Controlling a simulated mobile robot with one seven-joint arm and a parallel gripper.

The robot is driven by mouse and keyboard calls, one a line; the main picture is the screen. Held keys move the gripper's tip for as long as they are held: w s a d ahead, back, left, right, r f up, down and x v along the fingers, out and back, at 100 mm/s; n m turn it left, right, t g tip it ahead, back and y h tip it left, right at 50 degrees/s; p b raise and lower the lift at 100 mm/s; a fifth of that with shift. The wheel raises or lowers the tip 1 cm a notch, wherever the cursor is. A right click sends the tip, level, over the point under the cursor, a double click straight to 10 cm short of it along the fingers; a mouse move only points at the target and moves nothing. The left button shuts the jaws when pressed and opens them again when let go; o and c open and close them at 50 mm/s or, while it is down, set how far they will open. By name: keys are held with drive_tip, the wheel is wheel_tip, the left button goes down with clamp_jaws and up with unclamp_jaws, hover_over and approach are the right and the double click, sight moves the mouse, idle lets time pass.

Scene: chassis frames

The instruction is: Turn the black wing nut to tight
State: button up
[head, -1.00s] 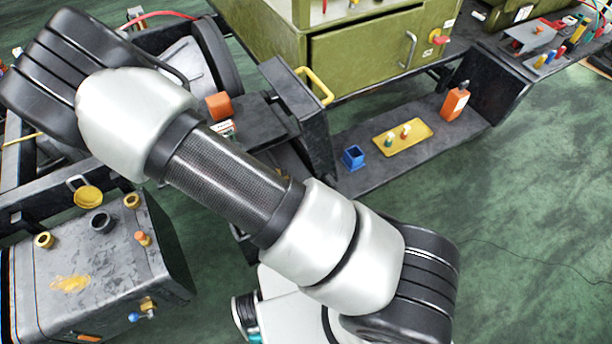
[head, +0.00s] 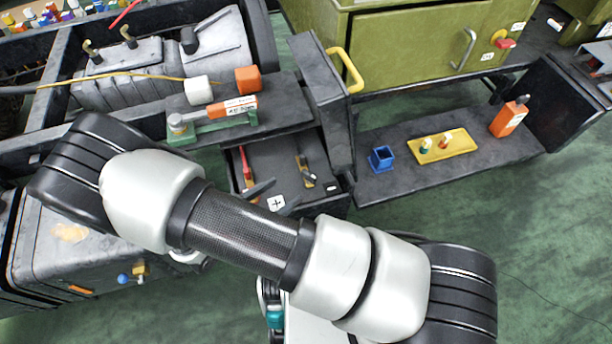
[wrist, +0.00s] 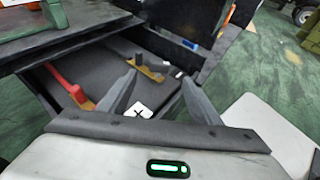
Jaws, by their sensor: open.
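I cannot make out a black wing nut in either view. My gripper (head: 286,191) shows only in part in the head view, its two dark fingers sticking out past my arm.
The drawer holds a red-handled tool (wrist: 72,88) and a yellow-and-black tool (wrist: 150,68). A green stand (head: 210,120) and an orange block (head: 248,79) sit above it. A yellow tray (head: 455,150) and blue cup (head: 381,159) stand right. Green floor at right is clear.

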sight(307, 175)
drive_tip(key=x, duration=1.1)
drive_tip(key=shift+w+f+b, duration=0.1)
drive_tip(key=shift+w+b, duration=0.05)
drive_tip(key=shift+b, duration=0.15)
drive_tip(key=c, duration=1)
drive_tip(key=shift+c, duration=0.2)
drive_tip(key=shift+f+b, duration=0.1)
drive_tip(key=shift+b, duration=0.2)
